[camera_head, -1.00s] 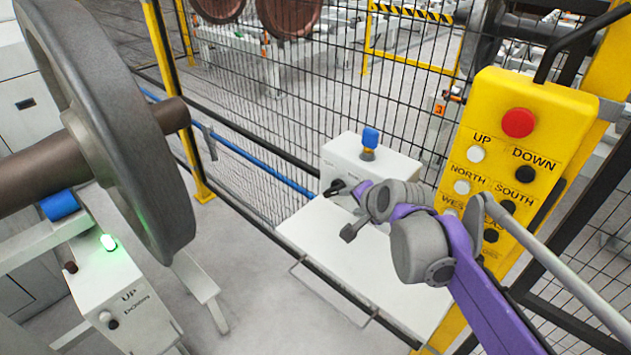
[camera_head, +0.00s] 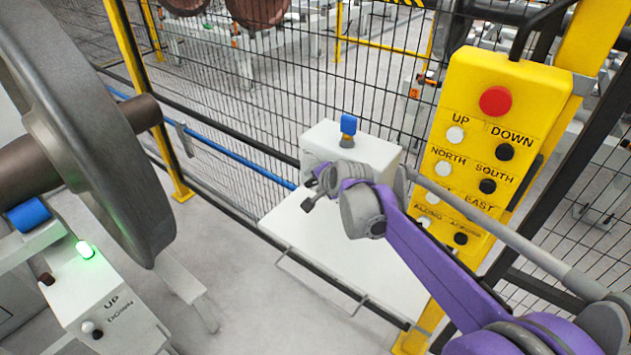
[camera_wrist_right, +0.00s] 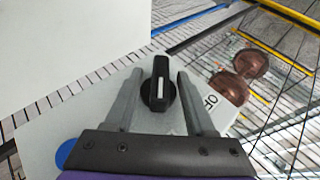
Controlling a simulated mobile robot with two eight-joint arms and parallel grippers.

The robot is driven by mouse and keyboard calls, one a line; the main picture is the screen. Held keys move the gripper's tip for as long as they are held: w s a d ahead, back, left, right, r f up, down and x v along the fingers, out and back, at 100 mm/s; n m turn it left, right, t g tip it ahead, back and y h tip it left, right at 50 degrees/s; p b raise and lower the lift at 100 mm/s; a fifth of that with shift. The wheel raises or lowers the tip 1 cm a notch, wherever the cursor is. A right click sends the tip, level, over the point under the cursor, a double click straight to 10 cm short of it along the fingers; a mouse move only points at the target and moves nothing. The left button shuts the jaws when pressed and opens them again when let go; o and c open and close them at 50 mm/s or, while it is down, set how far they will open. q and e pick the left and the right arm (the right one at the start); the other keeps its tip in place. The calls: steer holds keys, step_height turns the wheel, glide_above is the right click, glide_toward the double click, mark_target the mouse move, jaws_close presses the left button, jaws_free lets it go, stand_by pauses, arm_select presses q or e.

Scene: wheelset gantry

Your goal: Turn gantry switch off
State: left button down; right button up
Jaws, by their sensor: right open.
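The gantry switch is a black rotary knob (camera_wrist_right: 158,88) with a white mark on the side of a white box (camera_head: 375,151). In the wrist view the mark runs roughly upright in the picture, and a partly cut label starting "OF" (camera_wrist_right: 210,103) is to the right. My right gripper (camera_wrist_right: 159,74) is open, with one finger on each side of the knob; I cannot tell whether they touch it. In the head view my right gripper (camera_head: 312,190) is at the box's left side, and the knob is mostly hidden there. My left gripper is not in view.
A blue-topped button (camera_head: 347,128) stands on the box. A yellow pendant (camera_head: 490,140) with a red button hangs to the right, close to my right arm. A mesh fence (camera_head: 260,100) runs behind. A large wheelset (camera_head: 95,130) stands at left, above a white UP/DOWN box (camera_head: 120,310).

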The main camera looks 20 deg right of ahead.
steer(key=shift+w+f, duration=0.1)
jaws_close()
